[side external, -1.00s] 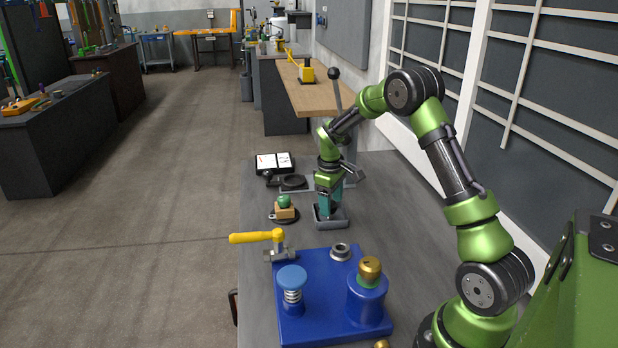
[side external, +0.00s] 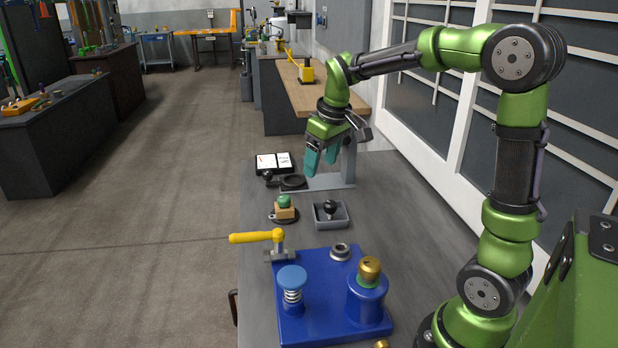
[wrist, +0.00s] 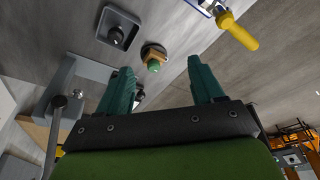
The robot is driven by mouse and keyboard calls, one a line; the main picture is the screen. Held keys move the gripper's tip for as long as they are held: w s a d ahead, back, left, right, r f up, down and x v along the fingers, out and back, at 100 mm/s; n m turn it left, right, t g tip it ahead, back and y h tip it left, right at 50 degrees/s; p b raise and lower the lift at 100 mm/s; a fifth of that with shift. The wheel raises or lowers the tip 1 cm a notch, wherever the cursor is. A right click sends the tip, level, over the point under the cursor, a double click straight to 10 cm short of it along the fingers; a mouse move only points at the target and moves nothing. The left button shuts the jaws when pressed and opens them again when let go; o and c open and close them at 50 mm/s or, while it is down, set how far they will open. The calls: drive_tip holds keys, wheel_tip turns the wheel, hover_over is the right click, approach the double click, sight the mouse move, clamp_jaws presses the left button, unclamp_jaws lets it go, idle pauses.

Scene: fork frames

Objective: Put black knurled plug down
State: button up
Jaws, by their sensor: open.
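The black knurled plug (side external: 331,207) sits in the small grey tray (side external: 343,222) on the bench. My gripper (side external: 321,172) is raised above and behind the tray, clear of the plug. Its two teal fingers are apart with nothing between them, as the wrist view also shows (wrist: 165,75).
A green-topped wooden piece (side external: 284,207) stands on a dark round base left of the tray. A blue fixture (side external: 330,320) with a yellow-handled lever (side external: 257,237) is in front. A grey stand (side external: 348,165) is close behind my gripper.

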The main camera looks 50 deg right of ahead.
drive_tip(key=s+a+r+m+t+y, duration=0.1)
drive_tip(key=s+a+m+t+y, duration=0.1)
drive_tip(key=s+a, duration=1.2)
drive_tip(key=shift+s+a+r+m+t, duration=0.35)
drive_tip(key=shift+m+t, duration=0.35)
drive_tip(key=shift+t, duration=0.5)
